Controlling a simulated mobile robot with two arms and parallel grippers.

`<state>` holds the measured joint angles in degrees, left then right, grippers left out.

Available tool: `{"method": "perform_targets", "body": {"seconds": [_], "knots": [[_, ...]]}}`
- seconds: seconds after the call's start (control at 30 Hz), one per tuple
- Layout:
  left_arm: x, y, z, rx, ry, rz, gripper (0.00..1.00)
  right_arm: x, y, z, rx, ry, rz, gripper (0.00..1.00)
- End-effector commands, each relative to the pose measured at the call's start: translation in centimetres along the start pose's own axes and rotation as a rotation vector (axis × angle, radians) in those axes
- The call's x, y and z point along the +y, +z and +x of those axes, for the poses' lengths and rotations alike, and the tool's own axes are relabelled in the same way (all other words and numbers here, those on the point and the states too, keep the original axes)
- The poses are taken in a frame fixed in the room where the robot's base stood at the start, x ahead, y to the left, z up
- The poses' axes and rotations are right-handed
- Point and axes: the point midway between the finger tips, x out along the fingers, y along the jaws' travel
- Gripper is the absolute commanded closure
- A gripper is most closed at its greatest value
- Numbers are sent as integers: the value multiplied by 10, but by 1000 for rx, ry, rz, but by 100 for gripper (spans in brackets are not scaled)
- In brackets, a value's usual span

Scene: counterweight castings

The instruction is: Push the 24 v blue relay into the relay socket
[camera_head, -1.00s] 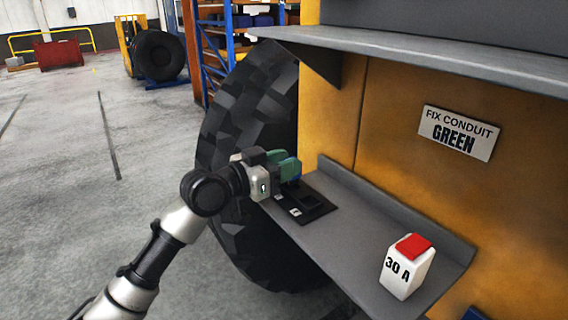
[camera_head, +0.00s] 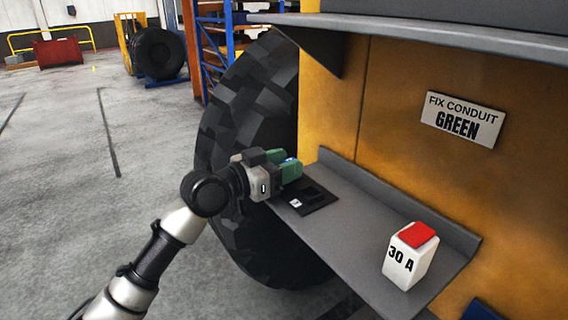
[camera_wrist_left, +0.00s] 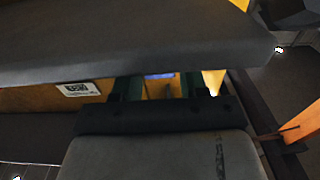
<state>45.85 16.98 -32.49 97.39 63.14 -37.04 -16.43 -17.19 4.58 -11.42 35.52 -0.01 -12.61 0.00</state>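My left gripper (camera_head: 289,168) reaches in from the left over the far left end of the grey ledge. Its green fingers have a small blue patch between them, which I take as the top of the blue relay (camera_head: 288,160). Most of the relay is hidden by the fingers. In the left wrist view, a blue strip of it (camera_wrist_left: 160,76) shows between the two dark green fingers (camera_wrist_left: 160,88). The dark socket plate (camera_head: 318,206) lies on the ledge just below and right of the fingers, with a black opening and a small white mark. The gripper appears above it. My right gripper is not in view.
A white block with a red top, marked 30 A (camera_head: 410,256), stands on the near right of the ledge (camera_head: 352,226). A sign reading FIX CONDUIT GREEN (camera_head: 462,119) is on the yellow wall. An upper shelf (camera_head: 430,38) overhangs. A big tyre (camera_head: 240,150) stands behind my arm.

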Motion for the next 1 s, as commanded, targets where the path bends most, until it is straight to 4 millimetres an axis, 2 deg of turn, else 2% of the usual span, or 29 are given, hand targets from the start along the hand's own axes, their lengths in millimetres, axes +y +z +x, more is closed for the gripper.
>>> {"method": "perform_targets", "body": {"seconds": [0.03,0.1,0.37,0.47,0.57,0.8,1.0], "knots": [[0,0,0,0,0,0,49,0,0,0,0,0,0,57],[0,0,0,0,0,0,39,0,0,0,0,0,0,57],[0,0,-1,-1,0,0,39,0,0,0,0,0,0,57],[-1,1,-6,-1,-1,0,39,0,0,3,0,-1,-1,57],[-1,3,-20,-1,-1,3,39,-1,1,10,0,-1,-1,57],[-1,4,-70,-1,-3,3,39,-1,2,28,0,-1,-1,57],[-1,2,-99,-1,-2,2,39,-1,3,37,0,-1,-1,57]]}}
